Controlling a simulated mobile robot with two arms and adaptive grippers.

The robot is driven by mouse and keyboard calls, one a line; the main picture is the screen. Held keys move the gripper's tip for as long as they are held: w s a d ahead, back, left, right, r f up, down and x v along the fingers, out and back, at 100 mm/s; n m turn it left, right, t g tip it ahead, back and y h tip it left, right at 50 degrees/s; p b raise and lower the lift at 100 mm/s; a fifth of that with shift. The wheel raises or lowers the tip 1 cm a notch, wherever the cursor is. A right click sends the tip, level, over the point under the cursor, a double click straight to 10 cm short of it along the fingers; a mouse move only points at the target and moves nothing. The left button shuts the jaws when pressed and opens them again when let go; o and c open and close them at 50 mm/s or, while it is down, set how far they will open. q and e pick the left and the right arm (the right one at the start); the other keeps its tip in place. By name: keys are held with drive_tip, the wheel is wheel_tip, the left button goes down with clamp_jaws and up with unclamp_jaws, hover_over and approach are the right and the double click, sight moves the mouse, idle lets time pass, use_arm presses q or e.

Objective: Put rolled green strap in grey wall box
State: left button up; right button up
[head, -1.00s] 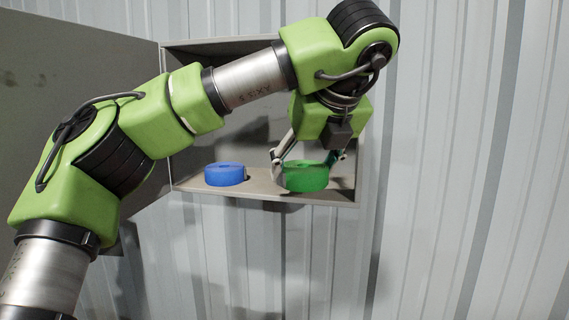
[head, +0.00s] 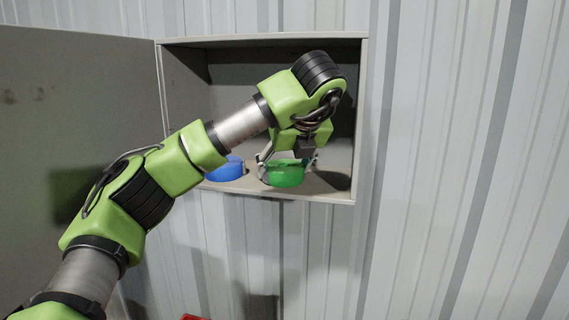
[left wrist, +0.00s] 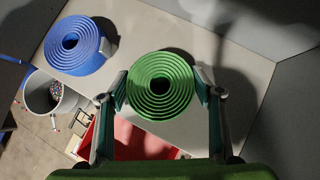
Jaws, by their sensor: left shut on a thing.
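The rolled green strap (head: 285,173) is between the fingers of my left gripper (head: 287,161), which is shut on it. In the left wrist view the green roll (left wrist: 160,85) shows its spiral top, with one finger of the left gripper (left wrist: 162,92) at each side. The roll is inside the open grey wall box (head: 356,120), above or on its floor near the front edge; I cannot tell whether it touches the floor. My right gripper is not in view.
A rolled blue strap (head: 226,170) sits on the box floor to the left, apart from the green roll. The box door (head: 75,130) stands open at the left. Below the box, the left wrist view shows a grey bucket (left wrist: 45,95) and something red (left wrist: 140,142).

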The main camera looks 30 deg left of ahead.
use_arm(q)
drive_tip(key=shift+d+f, duration=0.1)
drive_tip(key=o, duration=1.3)
drive_tip(key=shift+c, duration=0.2)
drive_tip(key=shift+r, duration=0.35)
drive_tip(key=shift+s+d+r, duration=0.15)
drive_tip(key=shift+s+d, duration=0.05)
drive_tip(key=shift+b+v, duration=0.75)
drive_tip(key=shift+v, duration=2.6)
